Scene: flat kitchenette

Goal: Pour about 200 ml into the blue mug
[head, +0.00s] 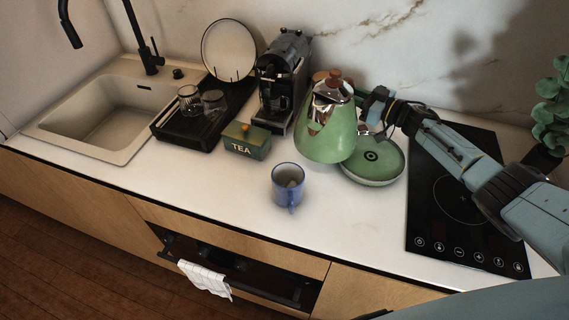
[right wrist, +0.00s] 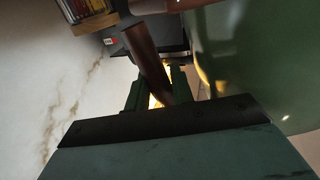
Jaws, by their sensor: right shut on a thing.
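The blue mug (head: 288,184) stands upright on the white counter, with its handle toward the front. Something pale shows inside it, too small to tell. The green kettle (head: 325,137) with a shiny top and brown lid knob is behind and to the right of the mug, apart from it. My right gripper (head: 366,108) reaches the kettle from the right and is shut on its handle. In the right wrist view the brown handle (right wrist: 150,65) runs between the fingers (right wrist: 158,92), and the green kettle body (right wrist: 255,60) fills the right side. My left gripper is not in view.
A green base or pan (head: 374,165) sits beside the kettle, left of the black cooktop (head: 450,205). A green TEA box (head: 246,140), a coffee machine (head: 284,82) and a black drying rack (head: 190,125) with glasses stand behind.

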